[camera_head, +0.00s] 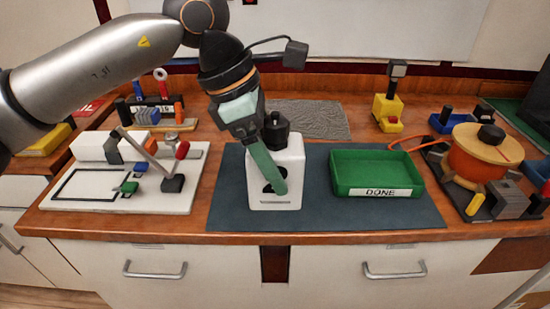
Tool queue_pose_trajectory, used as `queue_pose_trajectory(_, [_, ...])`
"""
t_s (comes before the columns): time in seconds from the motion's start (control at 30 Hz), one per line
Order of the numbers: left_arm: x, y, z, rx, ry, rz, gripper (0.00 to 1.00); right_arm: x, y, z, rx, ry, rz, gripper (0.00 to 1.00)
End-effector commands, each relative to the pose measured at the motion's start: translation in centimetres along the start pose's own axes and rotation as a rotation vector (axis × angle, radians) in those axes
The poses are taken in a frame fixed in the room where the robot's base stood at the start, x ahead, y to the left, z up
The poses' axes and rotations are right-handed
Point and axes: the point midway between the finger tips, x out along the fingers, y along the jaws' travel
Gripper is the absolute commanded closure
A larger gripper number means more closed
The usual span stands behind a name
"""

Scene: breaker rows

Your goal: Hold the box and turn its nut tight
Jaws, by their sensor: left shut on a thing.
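A white upright box (291,180) stands on the dark blue-grey mat, left of the green tray. A black knob-like part (276,129) sits at its top, partly behind my gripper; I take it for the nut. How tight it is cannot be seen. My left gripper (272,178) reaches down from the upper left and is shut on the box. One green finger lies across the box's front face, over a dark mark there. The other finger is hidden. My right gripper is out of view.
The mat (225,205) has free room around the box. A green tray (375,191) marked DONE looks empty. A white board with a lever (105,200) stands left. A round orange device (478,158) and a yellow block (387,112) stand right.

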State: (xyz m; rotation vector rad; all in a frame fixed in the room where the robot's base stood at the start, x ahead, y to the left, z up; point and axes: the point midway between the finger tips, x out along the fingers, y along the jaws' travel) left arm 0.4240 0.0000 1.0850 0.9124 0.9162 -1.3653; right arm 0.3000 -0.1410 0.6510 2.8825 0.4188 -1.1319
Motion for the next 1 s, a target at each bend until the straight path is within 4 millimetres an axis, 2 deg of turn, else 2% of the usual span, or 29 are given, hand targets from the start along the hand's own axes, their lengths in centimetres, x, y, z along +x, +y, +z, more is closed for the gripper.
queue_pose_trajectory(1.0, [2.5, 3.0, -0.9, 0.000, -0.003, 0.000, 1.00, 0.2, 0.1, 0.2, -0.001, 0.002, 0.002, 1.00])
